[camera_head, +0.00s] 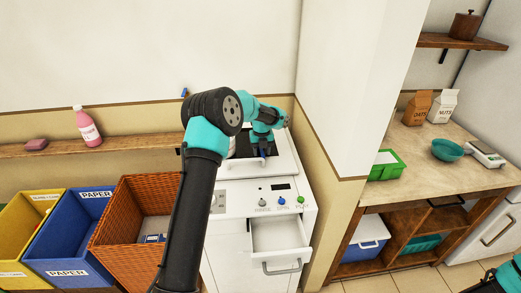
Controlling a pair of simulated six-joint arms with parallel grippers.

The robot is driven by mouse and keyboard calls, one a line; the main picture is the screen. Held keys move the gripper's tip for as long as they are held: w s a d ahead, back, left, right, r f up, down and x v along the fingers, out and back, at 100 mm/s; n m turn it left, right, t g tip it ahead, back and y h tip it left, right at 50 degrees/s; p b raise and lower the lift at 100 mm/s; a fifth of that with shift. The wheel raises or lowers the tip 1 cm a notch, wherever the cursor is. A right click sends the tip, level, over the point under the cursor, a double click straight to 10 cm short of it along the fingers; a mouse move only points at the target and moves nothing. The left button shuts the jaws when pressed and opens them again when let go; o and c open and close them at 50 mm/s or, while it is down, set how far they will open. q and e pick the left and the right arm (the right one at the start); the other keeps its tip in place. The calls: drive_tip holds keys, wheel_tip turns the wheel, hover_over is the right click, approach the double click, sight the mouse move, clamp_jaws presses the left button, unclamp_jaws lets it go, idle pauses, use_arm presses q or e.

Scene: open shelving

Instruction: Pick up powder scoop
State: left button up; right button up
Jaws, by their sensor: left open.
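My left gripper (263,151) is open and points down over the dark opening in the top of the white washing machine (232,199). A small blue piece shows at the gripper's tips; I cannot tell whether it is a powder scoop or part of the gripper. No powder scoop can be clearly made out. The machine's front drawer (280,236) is pulled out and looks empty. My left arm hides part of the machine and the wicker basket. At the bottom right corner only a bit of my right arm shows, without its gripper.
A wicker basket (115,238), a blue PAPER bin (58,250) and a yellow bin (17,228) stand left. A wall shelf holds a pink bottle (88,128).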

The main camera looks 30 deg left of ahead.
sight(262, 150)
use_arm(q)
drive_tip(key=shift+c, duration=0.3)
clamp_jaws()
wheel_tip(262, 150, up, 10)
drive_tip(key=shift+r, duration=0.1)
idle(0.6)
idle(0.3)
